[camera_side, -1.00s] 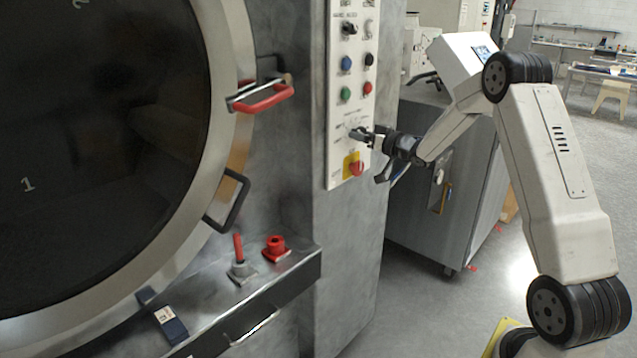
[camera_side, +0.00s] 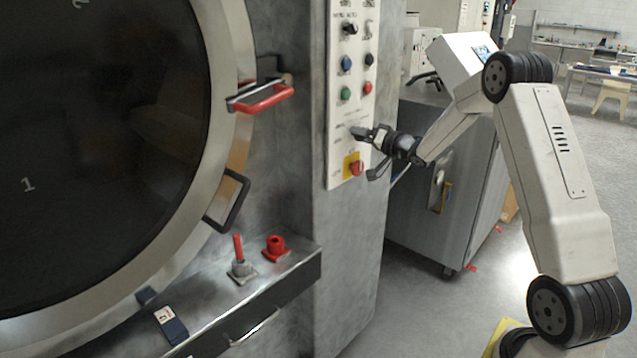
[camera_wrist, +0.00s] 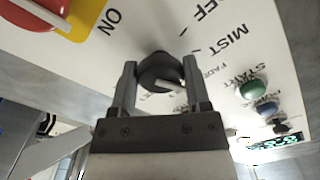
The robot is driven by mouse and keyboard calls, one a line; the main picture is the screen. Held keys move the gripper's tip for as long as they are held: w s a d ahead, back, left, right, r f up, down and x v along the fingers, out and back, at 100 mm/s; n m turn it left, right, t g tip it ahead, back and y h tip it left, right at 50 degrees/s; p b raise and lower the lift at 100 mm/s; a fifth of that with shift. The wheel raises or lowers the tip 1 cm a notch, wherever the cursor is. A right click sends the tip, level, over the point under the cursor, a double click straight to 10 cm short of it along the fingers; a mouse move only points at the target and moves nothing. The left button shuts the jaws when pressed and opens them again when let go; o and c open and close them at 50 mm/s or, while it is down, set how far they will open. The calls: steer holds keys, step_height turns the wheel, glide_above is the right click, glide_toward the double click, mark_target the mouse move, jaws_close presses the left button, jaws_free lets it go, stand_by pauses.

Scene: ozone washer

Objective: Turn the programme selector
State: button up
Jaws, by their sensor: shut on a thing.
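The programme selector (camera_wrist: 160,72) is a dark round knob with a pale pointer mark on the white control panel (camera_side: 340,105). In the wrist view my gripper (camera_wrist: 160,66) has one finger on each side of the knob and is shut on it. The pointer mark slants toward the lower right of that picture. Lettering around the knob includes OFF and MIST. In the side view my gripper (camera_side: 367,134) reaches the panel from the right, just above the red stop button (camera_side: 356,169). The fingers mostly hide the knob there.
The stop button's yellow plate (camera_wrist: 84,14) lies close to the knob. A green button (camera_side: 346,93) and other buttons sit above. The large round door (camera_side: 100,130) with its red handle (camera_side: 264,98) is to the left. A grey cabinet (camera_side: 440,195) stands behind my arm.

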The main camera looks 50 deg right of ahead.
steer(key=o, duration=1.2)
steer(key=shift+o, duration=0.2)
steer(key=shift+s, duration=0.1)
steer(key=s, duration=0.7)
steer(key=shift+s, duration=0.35)
